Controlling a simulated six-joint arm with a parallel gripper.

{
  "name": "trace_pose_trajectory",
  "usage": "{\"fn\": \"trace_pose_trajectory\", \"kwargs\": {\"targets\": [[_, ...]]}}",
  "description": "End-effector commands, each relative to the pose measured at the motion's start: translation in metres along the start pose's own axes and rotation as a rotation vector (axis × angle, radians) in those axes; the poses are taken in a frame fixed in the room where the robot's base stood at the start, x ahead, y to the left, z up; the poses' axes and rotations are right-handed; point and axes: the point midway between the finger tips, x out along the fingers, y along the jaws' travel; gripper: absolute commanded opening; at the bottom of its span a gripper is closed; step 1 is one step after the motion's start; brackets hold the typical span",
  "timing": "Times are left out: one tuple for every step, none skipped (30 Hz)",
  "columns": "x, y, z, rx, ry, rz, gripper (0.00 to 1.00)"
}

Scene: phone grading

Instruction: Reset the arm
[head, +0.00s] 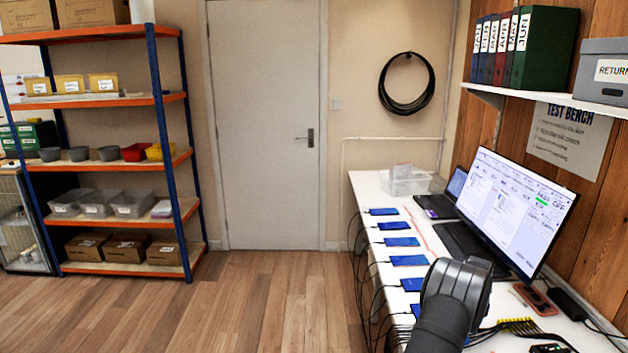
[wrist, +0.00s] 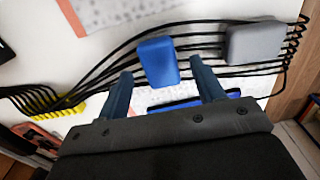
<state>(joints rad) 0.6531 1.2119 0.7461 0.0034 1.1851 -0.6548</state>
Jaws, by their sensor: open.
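My gripper shows in the wrist view (wrist: 160,88), with its two blue fingers apart. A blue block-like object (wrist: 158,62) appears between and just beyond the fingertips, lying over black cables; I cannot tell whether any finger touches it. In the head view my dark arm is over the near end of the white bench (head: 365,190), and the gripper's fingers are hidden there. Several phones with blue screens, one of them (head: 408,260), lie in a row along the bench with cables.
A monitor (head: 515,210) and a laptop (head: 440,205) stand on the bench's right side. A grey box (wrist: 256,42) and black cables (wrist: 210,35) lie near my gripper. A clear bin (head: 405,182) is at the far end. The floor left of the bench is clear.

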Motion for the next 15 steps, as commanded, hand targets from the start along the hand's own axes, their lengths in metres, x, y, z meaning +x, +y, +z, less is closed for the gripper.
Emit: {"fn": "trace_pose_trajectory", "kwargs": {"targets": [[-0.0039, 0.0002, -0.0002, 0.000, 0.001, 0.001, 0.62], [-0.0052, 0.0002, -0.0002, 0.000, 0.001, 0.001, 0.62], [-0.0063, 0.0001, -0.0001, 0.000, 0.000, 0.000, 0.62], [-0.0069, 0.0001, -0.0001, 0.000, 0.000, 0.000, 0.62], [-0.0072, 0.0000, 0.0000, 0.000, 0.000, 0.000, 0.62], [-0.0074, 0.0000, 0.0000, 0.000, 0.000, 0.000, 0.62], [-0.0075, 0.0000, 0.0000, 0.000, 0.000, 0.000, 0.62], [-0.0075, 0.0000, 0.0000, 0.000, 0.000, 0.000, 0.62], [-0.0075, 0.0000, 0.0000, 0.000, 0.000, 0.000, 0.62], [-0.0075, 0.0000, 0.0000, 0.000, 0.000, 0.000, 0.62], [-0.0075, 0.0000, 0.0000, 0.000, 0.000, 0.000, 0.62], [-0.0075, 0.0000, 0.0000, 0.000, 0.000, 0.000, 0.62], [-0.0073, 0.0000, 0.0000, 0.000, 0.000, 0.000, 0.62], [-0.0069, 0.0000, 0.0000, 0.000, 0.000, 0.000, 0.62], [-0.0056, 0.0000, 0.0001, 0.000, 0.000, 0.000, 0.62]]}}
